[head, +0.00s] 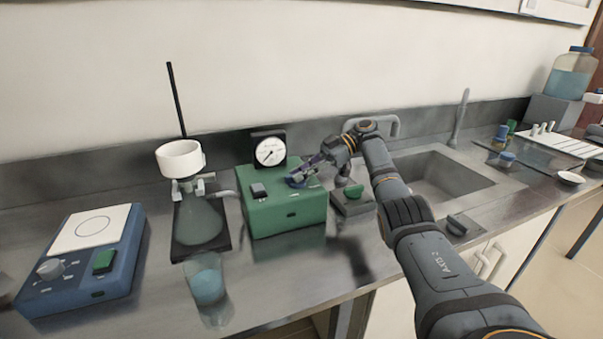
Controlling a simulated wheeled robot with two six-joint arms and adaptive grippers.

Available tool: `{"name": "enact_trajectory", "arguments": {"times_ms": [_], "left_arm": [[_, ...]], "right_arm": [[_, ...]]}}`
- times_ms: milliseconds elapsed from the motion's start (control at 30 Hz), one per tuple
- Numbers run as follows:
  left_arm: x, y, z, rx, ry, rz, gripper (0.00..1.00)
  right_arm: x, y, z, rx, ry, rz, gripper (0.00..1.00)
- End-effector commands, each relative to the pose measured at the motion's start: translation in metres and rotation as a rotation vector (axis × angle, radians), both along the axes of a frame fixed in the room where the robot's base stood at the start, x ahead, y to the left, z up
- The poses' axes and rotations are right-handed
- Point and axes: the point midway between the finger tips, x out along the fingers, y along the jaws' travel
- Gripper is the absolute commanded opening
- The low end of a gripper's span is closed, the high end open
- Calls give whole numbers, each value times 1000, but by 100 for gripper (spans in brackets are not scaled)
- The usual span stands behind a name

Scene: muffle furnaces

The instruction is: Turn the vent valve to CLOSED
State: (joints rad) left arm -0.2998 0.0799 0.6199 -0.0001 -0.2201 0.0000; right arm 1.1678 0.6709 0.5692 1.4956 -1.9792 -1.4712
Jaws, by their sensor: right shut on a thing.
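A green box (285,215) stands on the steel bench, with a round dial gauge (270,151) behind its top and a small dark switch (258,190) on its top left. My right gripper (303,177) reaches in from the right over the top of the green box. It is shut on a small bluish knob (296,182) on the top right of the box, which I take to be the vent valve. The fingers hide most of the knob, and its pointing direction cannot be read. My left gripper is not in view.
A filter flask (200,218) with a white funnel (180,158) and a beaker of blue liquid (208,284) stand left of the box. A blue hotplate (85,255) is farther left. A small green-button block (353,199) and a sink (440,179) lie right.

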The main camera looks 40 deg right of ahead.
Motion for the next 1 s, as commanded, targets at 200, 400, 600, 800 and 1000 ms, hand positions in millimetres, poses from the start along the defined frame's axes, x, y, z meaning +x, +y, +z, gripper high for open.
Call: {"name": "enact_trajectory", "arguments": {"times_ms": [200,400,600,800,1000], "left_arm": [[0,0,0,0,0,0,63],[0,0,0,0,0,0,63],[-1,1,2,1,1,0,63],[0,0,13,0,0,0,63],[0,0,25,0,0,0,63]], "right_arm": [[-1,0,-2,-1,4,1,37],[0,0,-1,0,2,0,37],[-1,-1,-1,-4,2,-13,37],[-4,-1,-1,-8,5,-97,37],[-6,0,-1,-8,5,-243,37]]}}
